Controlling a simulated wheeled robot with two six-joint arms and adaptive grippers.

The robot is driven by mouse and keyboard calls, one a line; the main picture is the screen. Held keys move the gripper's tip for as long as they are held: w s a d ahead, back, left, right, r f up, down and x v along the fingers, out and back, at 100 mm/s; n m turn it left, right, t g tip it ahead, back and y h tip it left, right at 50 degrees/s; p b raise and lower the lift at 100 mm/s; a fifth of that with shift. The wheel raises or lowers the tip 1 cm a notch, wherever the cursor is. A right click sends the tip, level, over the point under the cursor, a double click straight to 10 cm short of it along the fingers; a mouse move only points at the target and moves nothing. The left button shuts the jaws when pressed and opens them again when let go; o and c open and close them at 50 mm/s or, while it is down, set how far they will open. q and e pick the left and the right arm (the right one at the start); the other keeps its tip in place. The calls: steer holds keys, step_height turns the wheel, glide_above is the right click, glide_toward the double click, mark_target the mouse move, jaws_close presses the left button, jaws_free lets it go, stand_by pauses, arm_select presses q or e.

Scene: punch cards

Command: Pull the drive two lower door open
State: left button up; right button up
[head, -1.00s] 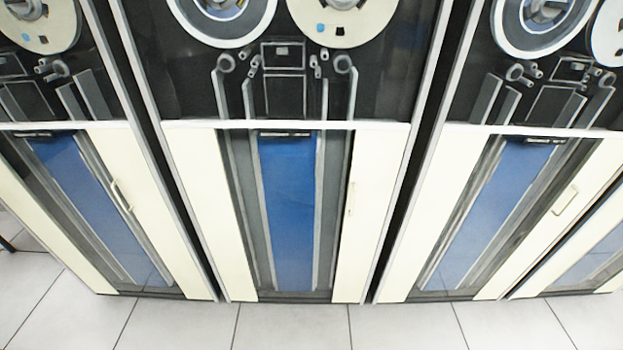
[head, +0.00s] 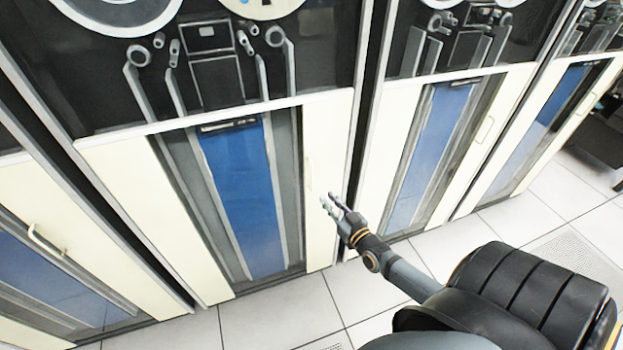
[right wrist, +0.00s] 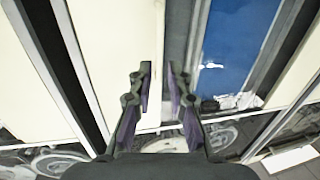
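The lower door (head: 325,135) of the near cabinet is cream with a tall blue window panel (head: 245,190) and looks shut, flush with its frame. A slim pale upright handle (head: 308,175) sits on its right-hand cream strip. No label shows which drive this is. My right gripper (head: 332,203) is just right of and below the handle, open and empty. In the right wrist view my right gripper (right wrist: 159,88) has its two dark fingers apart in front of the cream strip and the blue panel (right wrist: 238,45). Whether it touches the door cannot be told. My left gripper is not in view.
A similar cabinet door with a handle (head: 47,243) stands at the left. More cabinets with blue panels (head: 430,155) stand to the right. Tape reels (head: 118,12) are above. The tiled floor (head: 265,320) in front is clear.

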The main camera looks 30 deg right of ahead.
steer(key=b, duration=0.4)
glide_above(312, 192)
steer(key=shift+d+r, duration=0.1)
steer(key=shift+d, duration=0.05)
steer(key=shift+w+r, duration=0.1)
steer(key=shift+w, duration=0.1)
jaws_close()
